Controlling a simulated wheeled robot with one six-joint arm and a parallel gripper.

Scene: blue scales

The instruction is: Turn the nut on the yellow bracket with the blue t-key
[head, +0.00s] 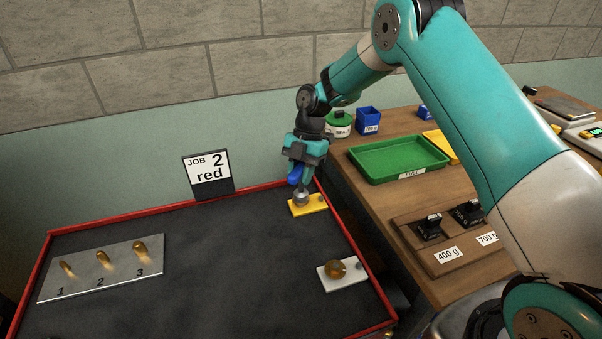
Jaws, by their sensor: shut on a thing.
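The yellow bracket (317,206) lies at the far right corner of the dark bench mat, near the red rim. My gripper (300,170) is above it, pointing down and shut on the blue t-key (294,175). The key's blue handle shows between the fingers, and its lower end meets a grey rounded part (301,198) on the bracket. The nut itself is hidden or too small to make out, so I cannot tell how the key sits on it.
A grey plate (110,278) marked 1, 2, 3 holds brass pieces at left. A "JOB 2 red" sign (209,169) stands behind. A green tray (398,157) and weights (431,226) occupy the wooden table at right.

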